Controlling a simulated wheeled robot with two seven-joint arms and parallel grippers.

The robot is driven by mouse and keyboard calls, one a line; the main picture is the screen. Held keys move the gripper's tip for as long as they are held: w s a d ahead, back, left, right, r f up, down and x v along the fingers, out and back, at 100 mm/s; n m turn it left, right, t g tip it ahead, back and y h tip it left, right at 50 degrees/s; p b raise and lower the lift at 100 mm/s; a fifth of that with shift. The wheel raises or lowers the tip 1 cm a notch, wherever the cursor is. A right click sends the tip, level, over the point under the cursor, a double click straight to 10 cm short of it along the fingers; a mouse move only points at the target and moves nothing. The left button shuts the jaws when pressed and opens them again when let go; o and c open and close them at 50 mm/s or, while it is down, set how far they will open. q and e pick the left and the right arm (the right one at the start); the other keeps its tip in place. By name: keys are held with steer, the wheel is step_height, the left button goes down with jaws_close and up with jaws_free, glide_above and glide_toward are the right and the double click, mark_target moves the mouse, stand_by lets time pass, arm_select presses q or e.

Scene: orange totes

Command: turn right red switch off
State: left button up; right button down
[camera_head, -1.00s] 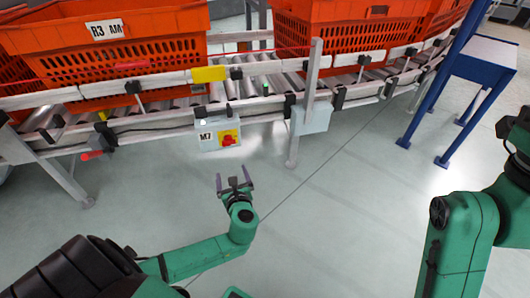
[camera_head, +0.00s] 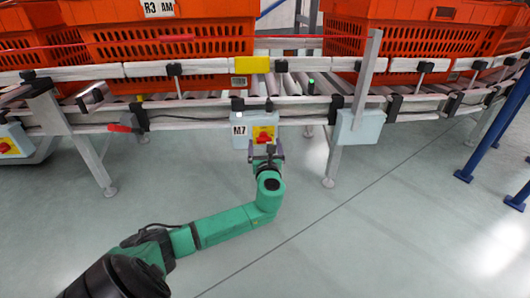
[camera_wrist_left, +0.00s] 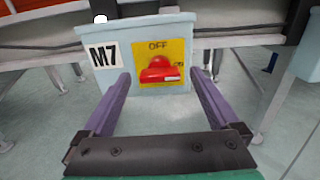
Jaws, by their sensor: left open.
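The red switch (camera_head: 263,137) sits on a yellow plate on the grey M7 box (camera_head: 241,141), under the conveyor rail. In the left wrist view the red switch (camera_wrist_left: 160,69) shows its handle lying roughly level, with OFF printed above and ON at the right. My left gripper (camera_head: 266,152) is open just in front of this box. In the left wrist view its purple fingers (camera_wrist_left: 160,92) stand apart, one on each side of the yellow plate, with the switch between them farther ahead. Whether they touch the box cannot be told. Another red switch (camera_head: 5,147) shows at the far left. My right gripper is not seen.
The conveyor (camera_head: 200,112) runs across above the box and carries orange totes (camera_head: 170,38). A grey box on a post (camera_head: 360,127) stands to the right. A red handle (camera_head: 120,128) sticks out at the left. The floor in front is clear.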

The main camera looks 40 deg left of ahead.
arm_select(q)
steer(key=shift+w+a, duration=0.1)
steer(key=c, duration=1.4)
